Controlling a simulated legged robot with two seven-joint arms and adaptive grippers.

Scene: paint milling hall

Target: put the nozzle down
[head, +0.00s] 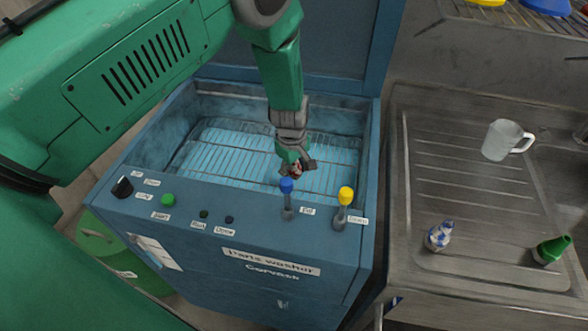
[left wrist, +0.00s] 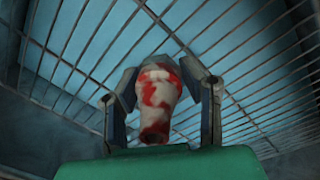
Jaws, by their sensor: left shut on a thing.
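My left gripper (head: 297,168) is over the open basin of the blue parts washer (head: 240,235), near its front wall. It is shut on the nozzle, which is red and white in the left wrist view (left wrist: 157,98) and sits between the two fingers (left wrist: 161,105). In the head view only a small reddish bit of the nozzle (head: 296,172) shows between the fingers. The wire rack (head: 225,150) lies in the basin behind and below the nozzle. I cannot tell whether the nozzle touches the rack. My right gripper is not in view.
Blue-topped (head: 287,186) and yellow-topped (head: 345,196) levers stand on the washer's front ledge close to the gripper. The washer's raised lid is behind.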

